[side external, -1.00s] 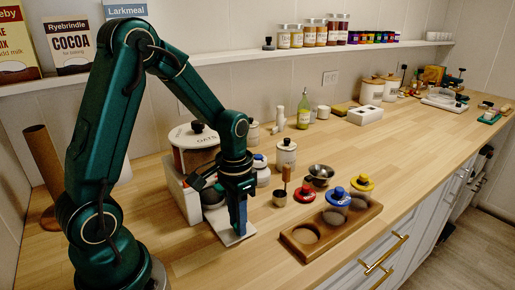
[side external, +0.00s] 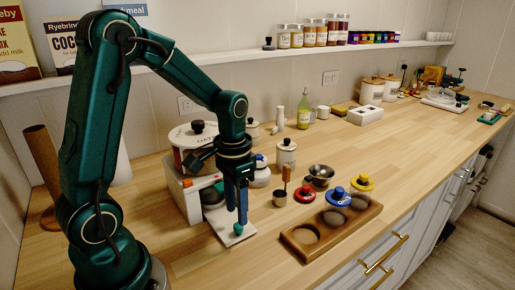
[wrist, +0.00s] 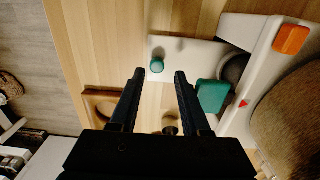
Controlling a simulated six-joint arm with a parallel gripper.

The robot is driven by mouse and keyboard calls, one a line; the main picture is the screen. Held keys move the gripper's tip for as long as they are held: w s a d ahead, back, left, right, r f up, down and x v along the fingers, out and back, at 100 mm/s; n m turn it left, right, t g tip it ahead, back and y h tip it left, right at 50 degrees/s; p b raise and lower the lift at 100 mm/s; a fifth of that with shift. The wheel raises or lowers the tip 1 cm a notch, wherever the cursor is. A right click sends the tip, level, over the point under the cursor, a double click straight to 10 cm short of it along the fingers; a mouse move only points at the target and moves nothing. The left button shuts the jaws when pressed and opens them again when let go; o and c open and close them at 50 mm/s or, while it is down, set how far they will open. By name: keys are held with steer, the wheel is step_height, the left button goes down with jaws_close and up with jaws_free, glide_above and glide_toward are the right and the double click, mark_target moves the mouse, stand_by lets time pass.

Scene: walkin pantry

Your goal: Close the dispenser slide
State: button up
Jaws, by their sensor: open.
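The dispenser (side external: 190,195) is a white box with an oats canister (side external: 195,137) on top and an orange part on its upper edge. Its slide (side external: 230,222) is a pale flat plate sticking out of the front, with a green round knob (side external: 238,229) near its outer end. In the wrist view, the slide (wrist: 205,50) runs from the dispenser body (wrist: 262,45) to the knob (wrist: 156,65). My gripper (side external: 238,213) points down over the slide, close to the knob. In the wrist view, my gripper (wrist: 158,75) is open, with nothing between its fingers.
The counter in front of the slide is clear.

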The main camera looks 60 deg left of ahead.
step_height(320, 180, up, 9)
steer(key=shift+f, duration=0.15)
stand_by(0.4)
steer(key=s+d+r+t, duration=0.1)
steer(key=s+d+t, duration=0.4)
steer(key=s+d, duration=0.2)
steer(key=shift+s+r+t, duration=0.2)
steer(key=shift+s+t, duration=0.1)
steer(key=shift+s, duration=0.3)
